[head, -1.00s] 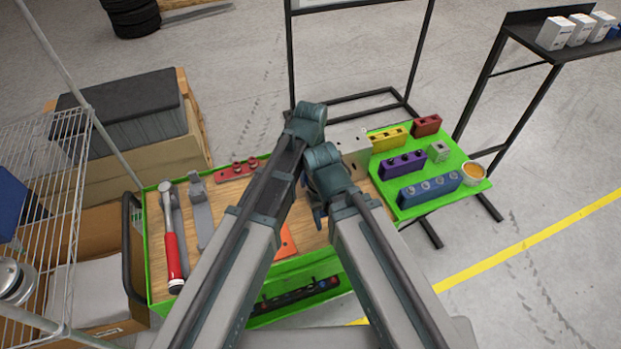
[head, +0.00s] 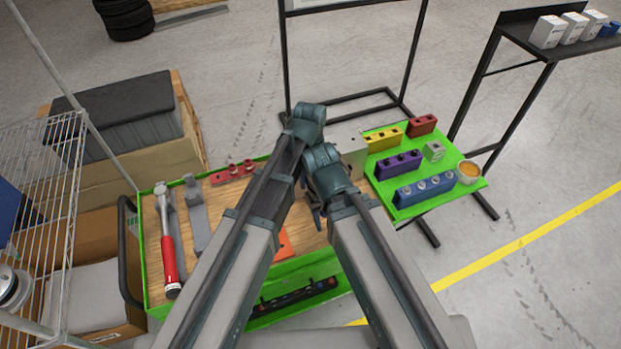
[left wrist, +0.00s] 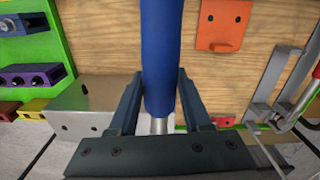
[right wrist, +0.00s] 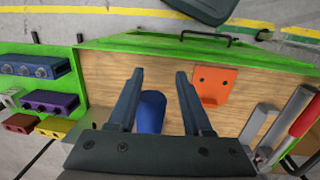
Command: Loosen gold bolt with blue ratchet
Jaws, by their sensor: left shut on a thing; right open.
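In the left wrist view, my left gripper (left wrist: 159,85) is shut on the blue handle of the ratchet (left wrist: 162,40), which runs up and out of the picture. In the right wrist view, my right gripper (right wrist: 160,75) is open, with the blue ratchet handle (right wrist: 151,112) showing beyond and between its fingers, apart from the left one. A grey metal block (left wrist: 97,98) with holes stands beside the handle; it also shows in the head view (head: 354,152). The ratchet head is not clear, and I cannot make out the gold bolt.
An orange bracket (right wrist: 212,84) lies on the wood. A green side tray (head: 403,212) holds coloured socket blocks and a cup (head: 468,172).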

